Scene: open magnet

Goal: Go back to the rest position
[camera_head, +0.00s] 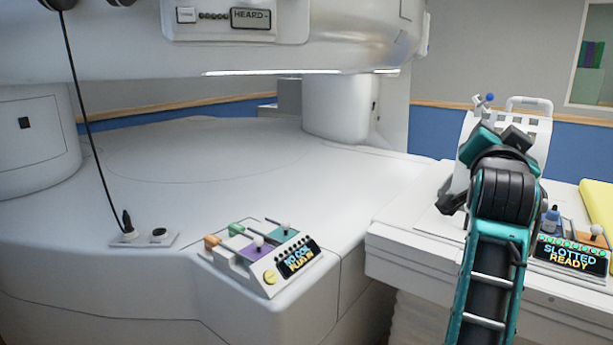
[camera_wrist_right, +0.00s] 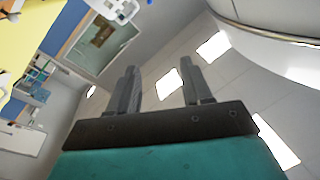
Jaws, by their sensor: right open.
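My right arm rises from the bottom right in the head view, with its teal and black wrist (camera_head: 503,185) in front of a white rack (camera_head: 538,150). In the right wrist view my right gripper (camera_wrist_right: 158,68) is open, its two grey fingers apart with nothing between them. Ceiling panels show beyond the fingers. I cannot make out the fingertips clearly in the head view. My left arm and gripper are in neither view.
The open magnet's wide white bed (camera_head: 230,165) is bare in the middle. A control box (camera_head: 264,255) with small levers sits on its front edge. A box reading "SLOTTED READY" (camera_head: 570,257) and a yellow item (camera_head: 598,205) stand right of my arm. A black cable (camera_head: 82,110) hangs at left.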

